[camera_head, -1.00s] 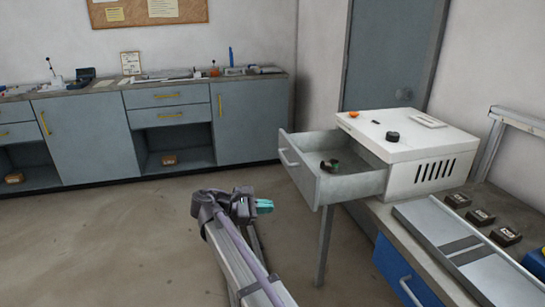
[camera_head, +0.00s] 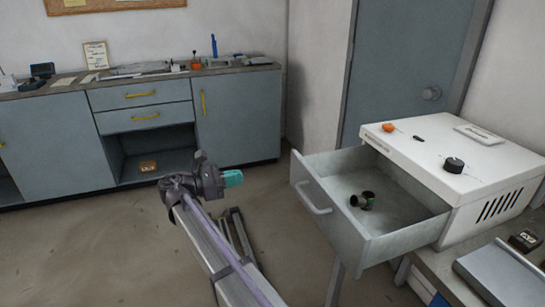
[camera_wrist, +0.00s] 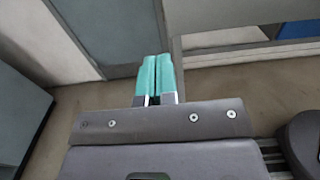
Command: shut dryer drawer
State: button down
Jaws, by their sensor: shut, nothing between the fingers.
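The dryer (camera_head: 455,175) is a white box on the workbench at the right of the head view. Its grey drawer (camera_head: 345,222) is pulled far out to the left, with a pale bar handle (camera_head: 311,198) on its front. A small dark part with a green piece (camera_head: 362,200) lies inside the drawer. My gripper (camera_head: 233,178), with teal fingertips, is left of the drawer front and apart from it. In the wrist view the two teal fingers (camera_wrist: 156,76) are together with nothing between them. The drawer cannot be made out clearly in the wrist view.
The dryer top carries a black knob (camera_head: 453,165) and an orange piece (camera_head: 388,127). A bench with grey cabinets (camera_head: 238,118) runs along the back wall. A grey door (camera_head: 410,75) is behind the dryer. Open floor (camera_head: 90,245) lies left of my arm.

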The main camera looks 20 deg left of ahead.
jog(key=x, duration=1.4)
jog(key=shift+s+d, duration=0.3)
jog(key=shift+s, duration=0.05)
jog(key=shift+r, duration=0.15)
